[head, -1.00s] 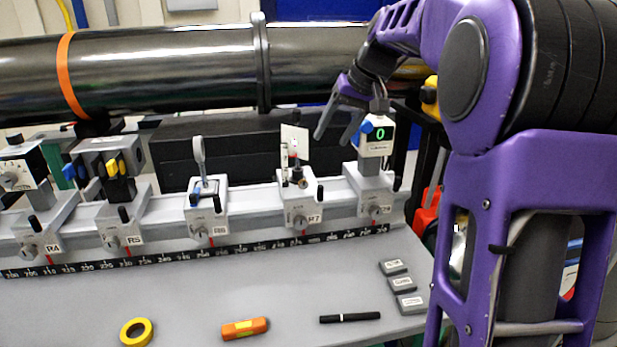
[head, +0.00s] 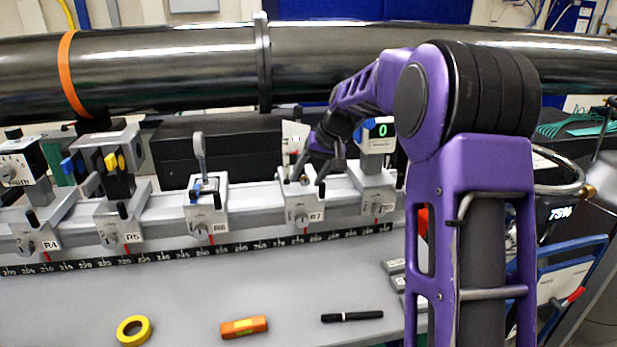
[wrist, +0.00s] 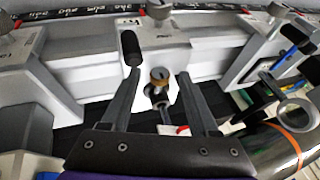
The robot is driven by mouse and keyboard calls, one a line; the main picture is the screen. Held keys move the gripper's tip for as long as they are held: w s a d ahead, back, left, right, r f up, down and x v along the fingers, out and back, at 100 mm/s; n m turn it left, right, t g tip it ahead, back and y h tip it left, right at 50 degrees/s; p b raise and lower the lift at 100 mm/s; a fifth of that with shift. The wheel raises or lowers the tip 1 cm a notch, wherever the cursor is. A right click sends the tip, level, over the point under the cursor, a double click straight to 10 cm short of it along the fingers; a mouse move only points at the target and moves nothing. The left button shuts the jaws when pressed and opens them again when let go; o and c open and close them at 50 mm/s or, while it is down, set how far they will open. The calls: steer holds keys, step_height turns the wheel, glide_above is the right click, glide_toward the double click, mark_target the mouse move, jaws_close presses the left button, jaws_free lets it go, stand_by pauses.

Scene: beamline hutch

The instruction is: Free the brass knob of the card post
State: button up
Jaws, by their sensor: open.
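The card post stands on the R7 carriage (head: 301,208), its white card (head: 293,133) upright behind my gripper. The small brass knob (head: 304,179) is at the post's foot, just above the carriage. In the wrist view the brass knob (wrist: 159,75) lies between my fingers, with the post below it and part of the card (wrist: 176,130) near the palm. My gripper (head: 311,180) is open and reaches down to the knob, one finger on each side in the wrist view. I see gaps beside the knob and cannot tell whether either finger touches it.
A black lever (wrist: 130,46) on the carriage is close to the left fingertip in the wrist view. The R6 carriage (head: 206,215) stands to the left, and a carriage with a green display (head: 380,131) to the right. A large black pipe (head: 180,65) runs behind.

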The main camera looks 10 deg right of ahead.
jaws_close()
stand_by(0.3)
